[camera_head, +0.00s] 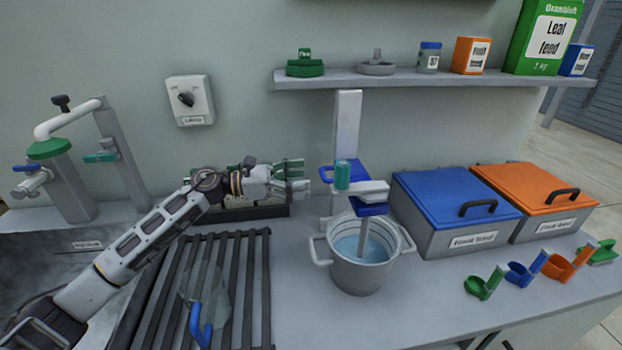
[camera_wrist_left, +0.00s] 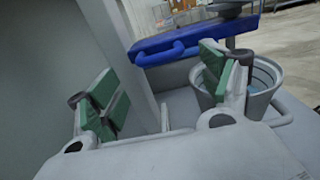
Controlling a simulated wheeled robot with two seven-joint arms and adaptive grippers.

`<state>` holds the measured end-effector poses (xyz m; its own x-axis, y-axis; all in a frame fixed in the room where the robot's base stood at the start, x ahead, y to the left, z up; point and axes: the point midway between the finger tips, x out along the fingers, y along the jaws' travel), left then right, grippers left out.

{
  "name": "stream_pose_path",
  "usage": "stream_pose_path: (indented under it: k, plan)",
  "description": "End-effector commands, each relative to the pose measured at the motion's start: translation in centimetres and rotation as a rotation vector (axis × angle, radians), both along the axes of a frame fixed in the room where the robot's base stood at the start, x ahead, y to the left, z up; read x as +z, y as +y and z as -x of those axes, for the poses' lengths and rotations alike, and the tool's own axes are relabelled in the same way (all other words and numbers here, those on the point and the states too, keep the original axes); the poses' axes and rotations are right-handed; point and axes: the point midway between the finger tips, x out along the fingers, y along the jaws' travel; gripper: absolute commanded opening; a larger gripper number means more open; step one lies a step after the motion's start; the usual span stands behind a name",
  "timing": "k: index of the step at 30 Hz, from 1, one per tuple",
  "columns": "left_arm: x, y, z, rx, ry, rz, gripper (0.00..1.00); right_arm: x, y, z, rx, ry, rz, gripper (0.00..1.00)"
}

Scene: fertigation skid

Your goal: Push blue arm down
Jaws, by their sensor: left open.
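The blue arm (camera_head: 372,209) sits on a grey upright post (camera_head: 347,125) above a grey bucket. Its blue loop handle (camera_head: 326,174) sticks out to the left, and a grey block and a teal cylinder show on it. In the left wrist view the blue arm (camera_wrist_left: 195,36) and its loop handle (camera_wrist_left: 165,53) lie ahead, beyond the fingers. My left gripper (camera_head: 302,177) is open, with green-padded fingers, just left of the handle. The fingers appear apart from the handle, and nothing is between them. My right gripper is not in view.
The bucket (camera_head: 322,250) of water stands under the arm with a shaft reaching into it. Blue-lidded (camera_head: 455,198) and orange-lidded (camera_head: 535,188) bins stand to the right. A shelf (camera_head: 420,78) runs above. A slatted rack (camera_head: 255,300) with a clear, blue-handled scoop lies at front left.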

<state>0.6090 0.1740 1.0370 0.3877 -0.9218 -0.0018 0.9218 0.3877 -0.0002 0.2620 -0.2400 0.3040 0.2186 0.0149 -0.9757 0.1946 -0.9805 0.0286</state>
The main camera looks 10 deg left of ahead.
Motion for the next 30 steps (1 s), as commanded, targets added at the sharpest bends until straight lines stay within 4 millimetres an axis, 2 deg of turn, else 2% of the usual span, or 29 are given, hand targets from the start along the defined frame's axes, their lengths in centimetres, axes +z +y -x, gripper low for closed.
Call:
stream_pose_path:
  k: [16, 22, 30]
  plan:
    - [0.3, 4.8, 2.0, 0.001, -0.003, 0.004, 0.80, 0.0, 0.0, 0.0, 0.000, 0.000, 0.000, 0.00]
    - [0.4, 5.6, 2.4, 0.000, -0.004, 0.005, 0.80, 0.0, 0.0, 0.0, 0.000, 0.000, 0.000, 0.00]
    - [0.4, 5.7, 2.5, 0.000, -0.005, 0.006, 0.80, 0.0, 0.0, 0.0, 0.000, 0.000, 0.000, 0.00]
